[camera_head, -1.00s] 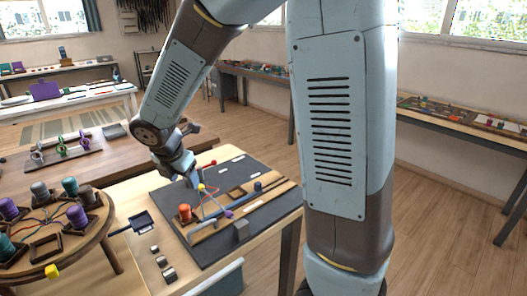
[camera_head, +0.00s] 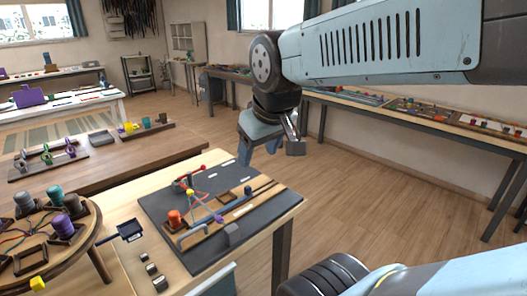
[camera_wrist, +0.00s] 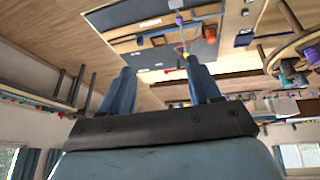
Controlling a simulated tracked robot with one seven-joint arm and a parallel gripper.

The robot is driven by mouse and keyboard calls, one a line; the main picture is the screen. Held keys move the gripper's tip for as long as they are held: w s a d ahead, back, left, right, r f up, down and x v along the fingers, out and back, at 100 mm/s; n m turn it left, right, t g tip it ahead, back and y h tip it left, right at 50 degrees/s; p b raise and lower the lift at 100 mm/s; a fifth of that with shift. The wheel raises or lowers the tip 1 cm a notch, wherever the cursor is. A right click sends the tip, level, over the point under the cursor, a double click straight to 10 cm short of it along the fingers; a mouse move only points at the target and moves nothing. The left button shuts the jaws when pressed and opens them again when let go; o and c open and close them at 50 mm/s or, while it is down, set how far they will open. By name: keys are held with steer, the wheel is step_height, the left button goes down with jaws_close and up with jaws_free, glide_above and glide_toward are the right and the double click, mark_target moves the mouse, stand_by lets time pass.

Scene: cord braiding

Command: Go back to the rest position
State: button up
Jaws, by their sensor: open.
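My gripper (camera_head: 280,148) hangs in the air beyond the far right corner of the dark work board, above open floor. In the wrist view its two blue fingers (camera_wrist: 160,92) stand apart with nothing between them. The dark board (camera_head: 215,179) lies on the light wooden table. The board also shows in the wrist view (camera_wrist: 115,20), apart from the fingers.
A round wooden stand (camera_head: 92,232) with several spools is at the left. Small grey blocks (camera_head: 152,268) sit on the table's front part. A long side bench (camera_head: 350,108) runs along the right wall. The floor (camera_head: 340,185) between is free.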

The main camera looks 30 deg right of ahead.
steer(key=shift+s+r+m, duration=0.15)
steer(key=shift+s+m, duration=0.8)
steer(key=shift+m, duration=0.05)
